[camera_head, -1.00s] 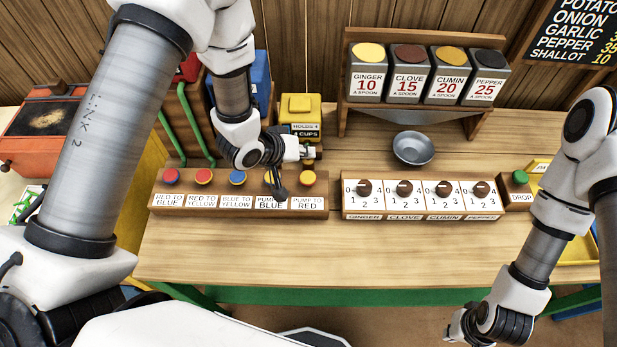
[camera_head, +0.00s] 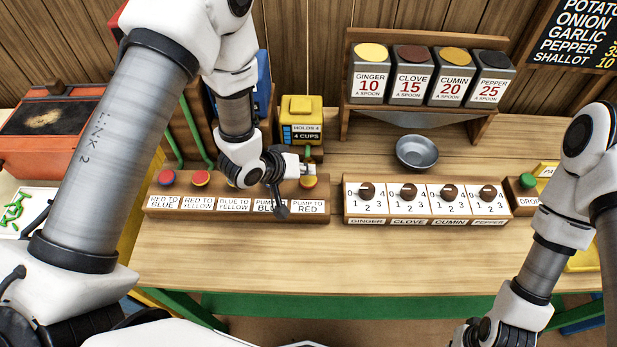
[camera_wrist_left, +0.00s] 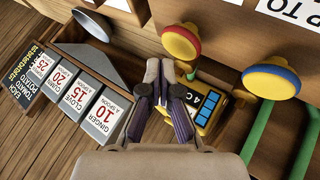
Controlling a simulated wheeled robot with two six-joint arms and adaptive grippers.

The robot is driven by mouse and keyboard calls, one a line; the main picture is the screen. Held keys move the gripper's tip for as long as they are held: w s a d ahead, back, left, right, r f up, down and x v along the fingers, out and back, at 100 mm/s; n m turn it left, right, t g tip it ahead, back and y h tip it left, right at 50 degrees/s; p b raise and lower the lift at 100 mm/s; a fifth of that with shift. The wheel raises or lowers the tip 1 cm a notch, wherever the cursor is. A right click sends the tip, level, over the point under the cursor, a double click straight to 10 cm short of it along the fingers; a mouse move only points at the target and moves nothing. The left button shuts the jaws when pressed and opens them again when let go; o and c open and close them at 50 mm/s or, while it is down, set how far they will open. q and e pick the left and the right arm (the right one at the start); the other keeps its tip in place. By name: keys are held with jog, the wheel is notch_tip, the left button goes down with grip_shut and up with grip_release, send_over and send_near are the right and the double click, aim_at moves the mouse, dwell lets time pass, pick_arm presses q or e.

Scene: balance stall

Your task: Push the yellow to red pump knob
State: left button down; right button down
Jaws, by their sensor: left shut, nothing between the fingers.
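The yellow and red knob (camera_head: 309,182) stands above the "PUMP TO RED" label at the right end of the knob box (camera_head: 160,213). It also shows in the left wrist view as a red and yellow knob (camera_wrist_left: 180,42). My left gripper (camera_head: 281,210) is shut and empty, its dark fingers in front of the "PUMP TO BLUE" label, left of the knob. In the left wrist view the shut fingers (camera_wrist_left: 165,68) appear just beside the knob; I cannot tell if they touch. The yellow and blue knob (camera_wrist_left: 271,80) is mostly hidden by the gripper in the head view. My right gripper is mostly cut off at the bottom edge.
A red knob (camera_head: 167,177) and others stand to the left on the box. A dial panel (camera_head: 425,210) is close on the right, with a metal bowl (camera_head: 417,152) behind it. A yellow container (camera_head: 301,110) stands behind. The front tabletop is clear.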

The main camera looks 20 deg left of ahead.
pick_arm(q)
jog(key=shift+w, duration=0.1)
dwell(0.3)
jog(key=shift+f, duration=0.1)
dwell(0.3)
jog(key=shift+f, duration=0.3)
jog(key=shift+f+b, duration=0.75)
jog(key=shift+f, duration=0.05)
dwell(0.8)
jog(key=shift+r+p, duration=1.05)
jog(key=shift+r, duration=0.15)
